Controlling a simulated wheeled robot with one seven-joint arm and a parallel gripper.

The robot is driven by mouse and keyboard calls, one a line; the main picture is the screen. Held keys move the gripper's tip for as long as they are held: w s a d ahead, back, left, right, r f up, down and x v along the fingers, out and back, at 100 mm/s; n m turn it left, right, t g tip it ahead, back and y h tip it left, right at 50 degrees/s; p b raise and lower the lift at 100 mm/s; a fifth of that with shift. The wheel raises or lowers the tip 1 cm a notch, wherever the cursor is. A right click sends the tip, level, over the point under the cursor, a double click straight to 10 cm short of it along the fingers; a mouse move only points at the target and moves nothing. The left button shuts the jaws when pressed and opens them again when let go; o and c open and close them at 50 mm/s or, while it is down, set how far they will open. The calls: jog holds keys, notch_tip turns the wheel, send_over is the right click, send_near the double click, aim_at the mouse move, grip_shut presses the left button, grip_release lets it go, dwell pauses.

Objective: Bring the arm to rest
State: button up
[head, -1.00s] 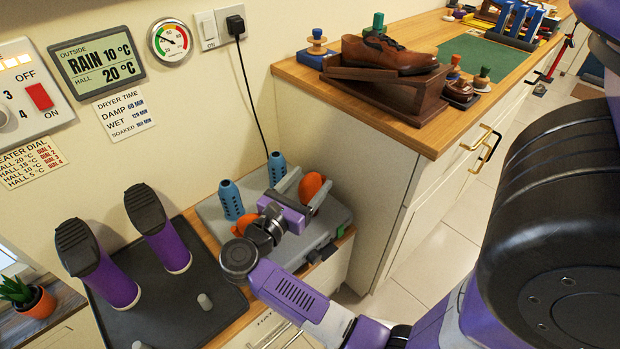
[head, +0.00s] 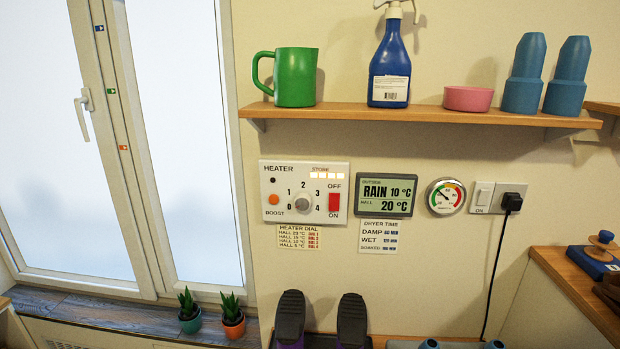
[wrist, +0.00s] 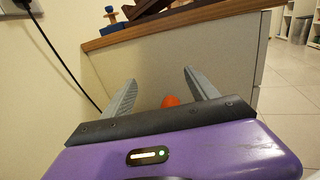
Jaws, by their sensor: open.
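My gripper (wrist: 160,100) shows in the wrist view, with its two grey fingers spread apart and nothing between them. A small orange thing (wrist: 170,101) shows low between the fingers, just past the gripper's black front edge; most of it is hidden. The side of a pale cabinet (wrist: 225,62) with a wooden top fills the view beyond the fingers. My arm and gripper are not in the head view now.
The head view shows a heater panel (head: 304,192), a weather display (head: 386,195) and a round gauge (head: 445,196) on the wall. A shelf (head: 420,115) above holds a green mug (head: 294,78) and a blue spray bottle (head: 389,60). Purple boots with black soles (head: 290,316) stand below.

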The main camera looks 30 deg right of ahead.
jog(key=w+a+r+n+t+h, duration=0.1)
jog(key=w+r+n+t+h, duration=0.25)
jog(key=r+n, duration=0.25)
jog(key=w+a+r+n+t+h, duration=0.2)
jog(key=r+n+t, duration=0.3)
jog(key=r+n, duration=0.1)
jog(key=a+r+n+t+y+p, duration=0.15)
jog(key=a+n+t+y, duration=0.4)
jog(key=n, duration=0.55)
jog(key=a+r+n+t+y+p, duration=0.1)
jog(key=a+r+n+t+y, duration=0.15)
jog(key=a+n+t, duration=0.6)
jog(key=s+a+f+n+t+y+p, duration=0.1)
jog(key=s+a+n+y+p, duration=0.15)
jog(key=a+n+y, duration=0.45)
jog(key=s+a+f+n+t+y+p, duration=0.1)
jog(key=s+a+n+y, duration=0.25)
jog(key=n, duration=0.85)
jog(key=s+a+n+g+y+p, duration=0.1)
jog(key=s+a+n+g+y, duration=0.1)
jog(key=s, duration=0.4)
jog(key=s+a+f+n+g+y+p, duration=0.1)
jog(key=s+n+g+y+p, duration=0.1)
jog(key=s, duration=0.4)
jog(key=shift+a+f+n+g, duration=0.15)
jog(key=shift+a+n+g, duration=0.2)
jog(key=shift+n+g, duration=0.55)
